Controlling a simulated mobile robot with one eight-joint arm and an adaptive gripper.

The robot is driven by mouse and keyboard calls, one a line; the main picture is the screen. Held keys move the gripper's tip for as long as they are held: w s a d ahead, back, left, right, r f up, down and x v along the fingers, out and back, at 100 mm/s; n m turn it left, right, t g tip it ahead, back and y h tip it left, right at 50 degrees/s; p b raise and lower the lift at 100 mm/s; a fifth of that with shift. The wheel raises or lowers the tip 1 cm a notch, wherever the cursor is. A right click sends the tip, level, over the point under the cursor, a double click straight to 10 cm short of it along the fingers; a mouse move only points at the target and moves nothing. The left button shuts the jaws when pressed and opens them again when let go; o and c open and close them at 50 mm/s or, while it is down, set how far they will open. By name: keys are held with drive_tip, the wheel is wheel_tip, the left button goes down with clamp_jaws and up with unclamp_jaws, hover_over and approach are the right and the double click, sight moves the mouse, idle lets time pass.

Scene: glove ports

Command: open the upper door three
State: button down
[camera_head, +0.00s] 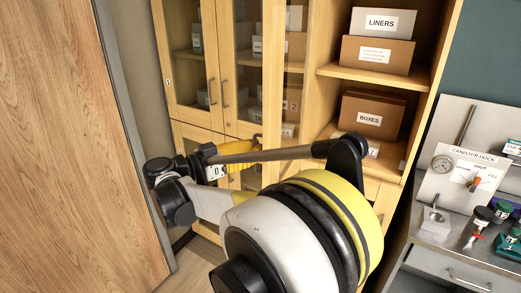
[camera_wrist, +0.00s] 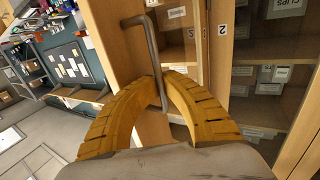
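The upper door (camera_head: 273,75) in the middle of the cabinet, which I take as door three, stands swung out in the head view, its number not readable. Open shelves show to its right. In the wrist view its wooden edge (camera_wrist: 113,40) carries a bent grey bar handle (camera_wrist: 152,45). My gripper (camera_wrist: 163,80) has its two yellow fingers around this handle, tips close together on either side of the bar. In the head view my gripper (camera_head: 248,146) is partly hidden behind my arm, and the handle cannot be made out there.
Two closed glass doors (camera_head: 217,60) are at the left, with bar handles. Boxes marked LINERS (camera_head: 378,40) and BOXES (camera_head: 371,115) sit on the open shelves. A canister dock counter (camera_head: 440,225) is at the right. A large wooden panel (camera_head: 70,150) stands close on the left.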

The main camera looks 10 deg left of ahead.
drive_tip(key=shift+a+f, duration=0.1)
drive_tip(key=shift+a, duration=0.1)
drive_tip(key=c, duration=1.6)
unclamp_jaws()
drive_tip(key=shift+o, duration=0.2)
drive_tip(key=shift+s+a, duration=0.1)
drive_tip(key=v, duration=1.2)
drive_tip(key=shift+a, duration=0.1)
